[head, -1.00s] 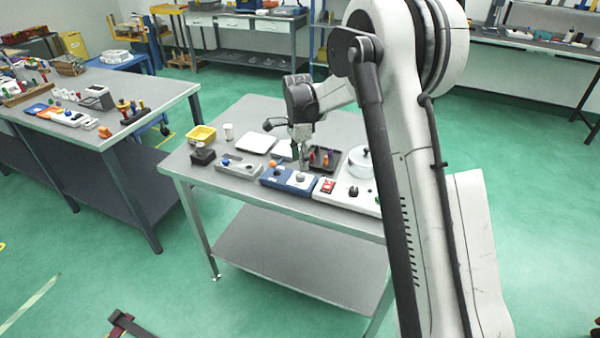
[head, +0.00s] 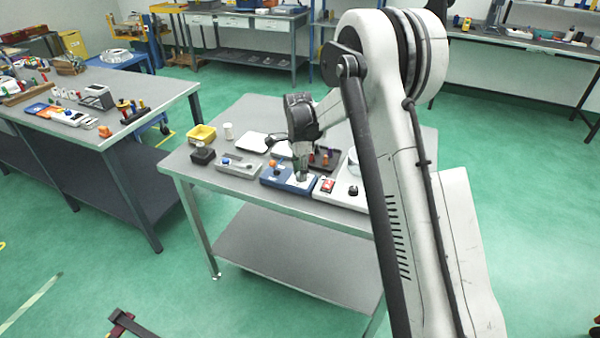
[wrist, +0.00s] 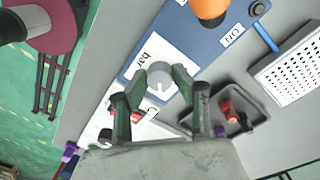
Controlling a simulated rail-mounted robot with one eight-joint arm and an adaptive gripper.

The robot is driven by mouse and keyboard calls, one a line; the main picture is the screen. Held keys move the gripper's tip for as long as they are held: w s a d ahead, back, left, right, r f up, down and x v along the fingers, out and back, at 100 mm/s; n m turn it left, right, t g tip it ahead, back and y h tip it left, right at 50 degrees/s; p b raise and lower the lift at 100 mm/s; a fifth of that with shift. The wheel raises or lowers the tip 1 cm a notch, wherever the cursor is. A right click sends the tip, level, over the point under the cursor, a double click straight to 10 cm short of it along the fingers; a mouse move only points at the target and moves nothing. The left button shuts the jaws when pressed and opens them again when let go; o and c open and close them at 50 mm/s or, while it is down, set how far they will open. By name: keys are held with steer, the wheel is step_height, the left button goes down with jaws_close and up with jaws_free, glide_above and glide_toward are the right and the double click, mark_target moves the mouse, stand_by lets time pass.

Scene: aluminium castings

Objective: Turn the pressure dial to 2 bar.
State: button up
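The pressure dial (wrist: 160,82) is a round grey knob on a white plate marked "bar" (wrist: 143,61), part of a blue panel (wrist: 205,62). In the head view the dial (head: 301,178) is small, at the front of the table. My gripper (wrist: 160,76) points down over it, with one fingertip on each side of the dial. The fingers are apart and look open. I cannot tell whether either finger touches the dial. Part of the plate's scale is hidden by the fingers, and I cannot read the dial's setting.
An orange knob (wrist: 210,8) sits on the same blue panel. A dark tray (wrist: 238,108) with small items lies behind the dial. A white perforated block (wrist: 291,68) is to the right in the wrist view. A red switch (head: 327,185) is close beside the panel.

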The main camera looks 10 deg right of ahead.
jaws_close()
steer(key=shift+n+b, duration=0.3)
steer(key=shift+b, duration=0.05)
steer(key=n+b, duration=0.2)
steer(key=shift+f+n, duration=0.15)
steer(key=shift+n, duration=0.25)
steer(key=n+b, duration=0.4)
steer(key=n, duration=0.2)
steer(key=shift+h, duration=0.3)
steer(key=n+b, duration=0.2)
steer(key=n, duration=0.3)
steer(key=shift+s+n+t, duration=0.1)
steer(key=shift+n+t, duration=0.2)
steer(key=shift+n, duration=0.1)
steer(key=n+b, duration=0.1)
steer(key=n, duration=0.3)
steer(key=shift+n, duration=0.3)
steer(key=shift+r, duration=0.2)
